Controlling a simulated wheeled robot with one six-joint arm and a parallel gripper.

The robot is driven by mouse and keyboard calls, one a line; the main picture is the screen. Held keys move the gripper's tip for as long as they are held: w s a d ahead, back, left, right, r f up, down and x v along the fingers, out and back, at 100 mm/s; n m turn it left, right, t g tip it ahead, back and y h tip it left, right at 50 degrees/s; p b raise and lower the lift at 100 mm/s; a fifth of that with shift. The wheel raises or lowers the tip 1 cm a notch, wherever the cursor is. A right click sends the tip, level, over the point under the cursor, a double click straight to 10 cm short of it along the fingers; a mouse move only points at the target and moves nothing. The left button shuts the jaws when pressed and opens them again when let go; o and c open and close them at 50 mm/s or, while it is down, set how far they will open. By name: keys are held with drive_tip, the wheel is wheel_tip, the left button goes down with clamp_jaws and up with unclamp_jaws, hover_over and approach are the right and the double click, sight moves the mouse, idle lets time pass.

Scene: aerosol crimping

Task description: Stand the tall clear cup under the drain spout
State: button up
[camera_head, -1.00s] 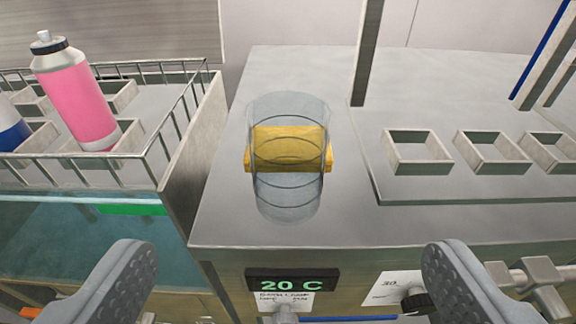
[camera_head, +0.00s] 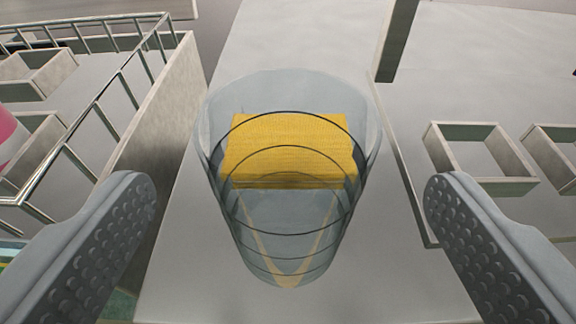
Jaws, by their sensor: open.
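The tall clear cup (camera_head: 290,220) stands upright on a grey bench top, in the middle of the view. It is see-through, with dark rings around its wall. A yellow block (camera_head: 290,150) shows through the cup; it appears to be behind it. My gripper (camera_head: 290,200) is open, with one ridged grey finger on each side of the cup. There is a gap between each finger and the cup, and neither visibly touches it. The drain spout cannot be made out in this view.
A wire-railed rack (camera_head: 130,90) with square holders and part of a pink bottle (camera_head: 10,140) is at left. Square open holders (camera_head: 480,160) sit on a raised plate at right, near a grey post (camera_head: 397,40).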

sight(288, 111)
drive_tip(key=shift+r+x, duration=0.2)
drive_tip(key=shift+x, duration=2.55)
drive_tip(key=c, duration=1.4)
